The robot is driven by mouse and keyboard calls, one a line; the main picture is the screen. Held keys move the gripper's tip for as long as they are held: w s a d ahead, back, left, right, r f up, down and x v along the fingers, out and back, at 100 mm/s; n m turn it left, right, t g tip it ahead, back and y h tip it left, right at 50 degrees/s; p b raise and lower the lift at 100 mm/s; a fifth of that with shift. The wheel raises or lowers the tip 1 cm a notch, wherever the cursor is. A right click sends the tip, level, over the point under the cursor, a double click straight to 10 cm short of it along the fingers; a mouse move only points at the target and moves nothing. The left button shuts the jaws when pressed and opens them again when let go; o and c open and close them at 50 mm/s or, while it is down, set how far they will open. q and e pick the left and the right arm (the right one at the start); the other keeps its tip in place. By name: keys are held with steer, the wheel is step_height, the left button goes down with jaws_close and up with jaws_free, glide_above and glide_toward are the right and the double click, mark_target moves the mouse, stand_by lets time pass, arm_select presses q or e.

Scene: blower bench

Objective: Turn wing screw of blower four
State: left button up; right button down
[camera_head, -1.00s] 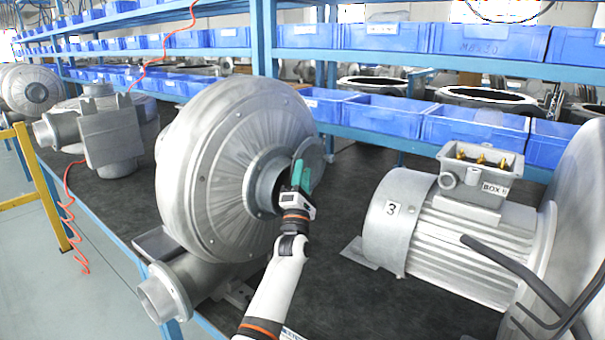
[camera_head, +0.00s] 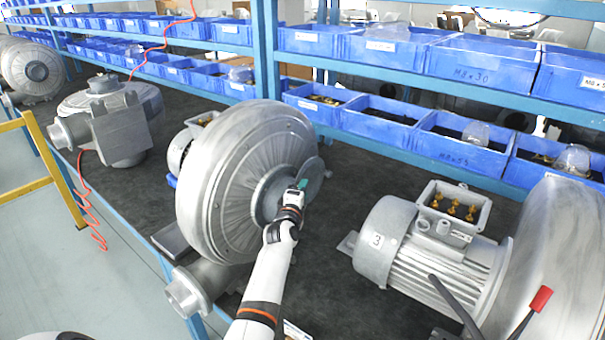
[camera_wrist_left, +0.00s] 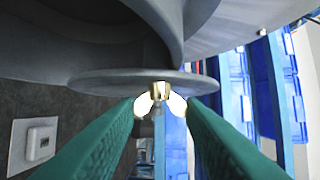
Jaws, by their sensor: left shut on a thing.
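The large grey blower (camera_head: 212,190) stands on its side in the middle of the bench, its ribbed round face and central inlet turned toward my left arm. A round flap plate (camera_head: 315,172) sits beside the inlet; its edge also shows in the left wrist view (camera_wrist_left: 100,80). A small wing screw (camera_wrist_left: 160,99) with a brass-coloured centre and pale wings sits at the plate's edge. My left gripper (camera_head: 302,184) is at that edge, shut on the wing screw between its green fingers. The head view hides the screw. My right gripper is not in view.
A motor marked 3 (camera_head: 377,240) with an open terminal box (camera_head: 455,210) stands to the right. Another blower (camera_head: 120,130) is at the left. Blue bins (camera_head: 460,150) line the shelves behind. Dark bench top (camera_head: 335,215) is bare between blower and motor.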

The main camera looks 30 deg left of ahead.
arm_select(q)
steer(key=shift+w+d+r+m+g+h+p, duration=0.1)
steer(key=shift+w+r+m+g+h+p, duration=0.3)
steer(key=shift+g, duration=1.6)
steer(key=shift+s+a+r+m+g+p, duration=0.15)
steer(key=shift+m+g, duration=0.6)
steer(key=shift+g, duration=1.25)
steer(key=shift+w+d+r+m+g+h+p, duration=0.1)
steer(key=shift+w+d+m+g+h+p, duration=0.3)
steer(key=shift+g, duration=1.6)
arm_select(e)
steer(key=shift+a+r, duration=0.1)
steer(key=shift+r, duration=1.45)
arm_select(q)
steer(key=shift+s+a, duration=0.25)
steer(key=o, duration=1)
steer(key=shift+d+b+v, duration=0.2)
steer(key=shift+b+v, duration=1.7)
steer(key=shift+v, duration=4.05)
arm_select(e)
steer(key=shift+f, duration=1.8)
